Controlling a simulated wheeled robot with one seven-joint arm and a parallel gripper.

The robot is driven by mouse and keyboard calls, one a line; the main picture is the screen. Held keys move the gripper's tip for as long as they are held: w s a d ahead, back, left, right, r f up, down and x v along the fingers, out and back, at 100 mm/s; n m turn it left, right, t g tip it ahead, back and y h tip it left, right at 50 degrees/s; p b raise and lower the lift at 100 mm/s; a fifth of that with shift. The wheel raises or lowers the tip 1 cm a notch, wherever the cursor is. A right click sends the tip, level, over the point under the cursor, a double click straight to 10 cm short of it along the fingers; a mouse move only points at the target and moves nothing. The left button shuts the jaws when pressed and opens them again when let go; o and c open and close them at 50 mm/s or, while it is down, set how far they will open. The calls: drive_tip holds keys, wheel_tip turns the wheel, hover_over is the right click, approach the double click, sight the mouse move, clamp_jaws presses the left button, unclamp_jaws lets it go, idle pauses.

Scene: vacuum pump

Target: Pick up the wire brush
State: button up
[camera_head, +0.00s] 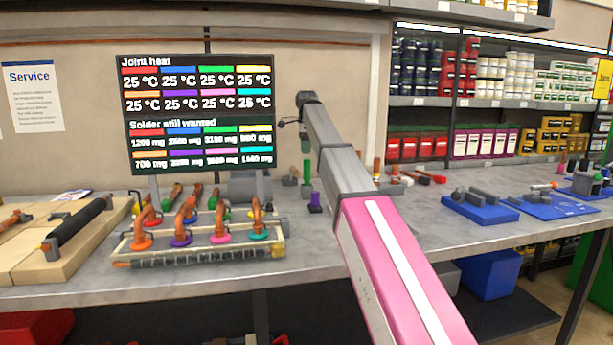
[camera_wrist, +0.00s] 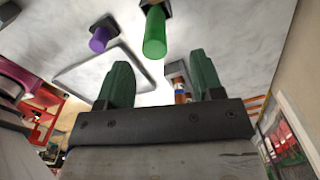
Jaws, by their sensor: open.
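I cannot pick out the wire brush for sure in either view. A small red-handled thing (camera_head: 430,178) lies at the back of the bench, right of my arm, too small to tell what it is. My gripper (camera_wrist: 160,85) shows in the wrist view as two dark green fingers, spread apart with nothing held between them. Beyond the fingers a small orange and blue thing (camera_wrist: 181,93) shows, partly hidden. A green cylinder (camera_wrist: 155,33) and a purple cylinder (camera_wrist: 101,39) stand near the gripper, apart from the fingers. In the head view the fingers cannot be made out clearly.
The grey bench (camera_head: 330,255) has free room in front. A rack of copper pipe joints (camera_head: 200,255) stands left of my arm, below a heat display (camera_head: 198,113). Blue fixtures (camera_head: 480,207) sit at the right. A wooden board with a black roller (camera_head: 78,222) lies far left.

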sight(307, 167)
wheel_tip(307, 167, down, 3)
drive_tip(key=shift+f, duration=0.1)
drive_tip(key=shift+s+d+f, duration=0.1)
drive_tip(key=shift+s+f, duration=0.1)
drive_tip(key=shift+f, duration=1.05)
drive_tip(key=shift+s+d+f, duration=0.1)
drive_tip(key=shift+s+f, duration=0.05)
drive_tip(key=shift+f, duration=1.1)
drive_tip(key=c, duration=1)
